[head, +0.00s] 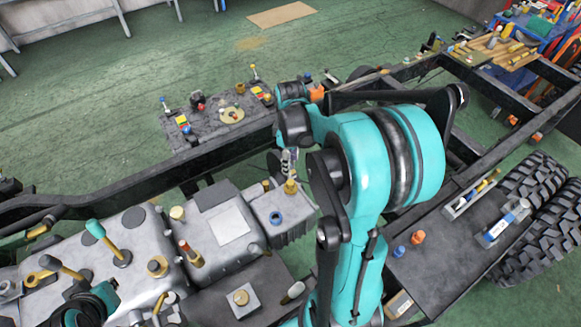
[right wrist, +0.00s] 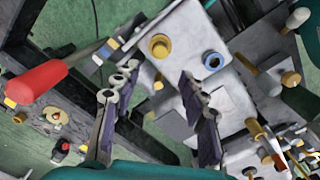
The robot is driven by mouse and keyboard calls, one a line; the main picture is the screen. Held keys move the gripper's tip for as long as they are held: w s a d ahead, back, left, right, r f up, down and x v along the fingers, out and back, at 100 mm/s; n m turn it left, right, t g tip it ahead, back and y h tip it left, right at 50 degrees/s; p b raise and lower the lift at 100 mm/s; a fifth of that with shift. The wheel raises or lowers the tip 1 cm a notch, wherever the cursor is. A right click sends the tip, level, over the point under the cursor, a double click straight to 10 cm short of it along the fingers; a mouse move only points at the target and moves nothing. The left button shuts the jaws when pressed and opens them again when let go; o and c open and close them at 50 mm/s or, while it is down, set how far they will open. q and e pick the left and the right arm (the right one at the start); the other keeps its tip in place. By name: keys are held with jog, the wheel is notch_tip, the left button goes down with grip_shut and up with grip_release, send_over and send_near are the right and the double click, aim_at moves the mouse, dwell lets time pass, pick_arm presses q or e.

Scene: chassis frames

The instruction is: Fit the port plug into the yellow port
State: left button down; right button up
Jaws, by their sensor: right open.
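The yellow port (right wrist: 160,46) shows as a yellow ring on a grey block in the right wrist view, beside a blue-ringed port (right wrist: 213,61). Its centre looks tan; I cannot tell whether something sits in it. In the head view, a brass-yellow piece (head: 291,187) stands there, beside the blue ring (head: 276,217). My right gripper (right wrist: 157,78) is open, its fingers apart above the block near the yellow port. I cannot pick out the port plug with certainty. My left gripper (head: 72,312) shows only partly at the bottom left; its fingers are unclear.
Levers and knobs, including a green-handled lever (head: 95,228), crowd the grey housings at left. A dark plate (head: 440,265) at right carries a blue and an orange piece (head: 417,237). My right arm hides the middle of the frame.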

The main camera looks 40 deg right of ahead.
jog(key=s+a+r+m+t, duration=0.3)
jog(key=a+r, duration=0.1)
jog(key=a, duration=0.5)
jog(key=s+a+r+m+t, duration=0.3)
jog(key=s+a+r+t, duration=0.1)
jog(key=a, duration=0.5)
jog(key=shift+s+a+r, duration=0.15)
jog(key=shift+s+r, duration=0.05)
jog(key=shift+s, duration=0.1)
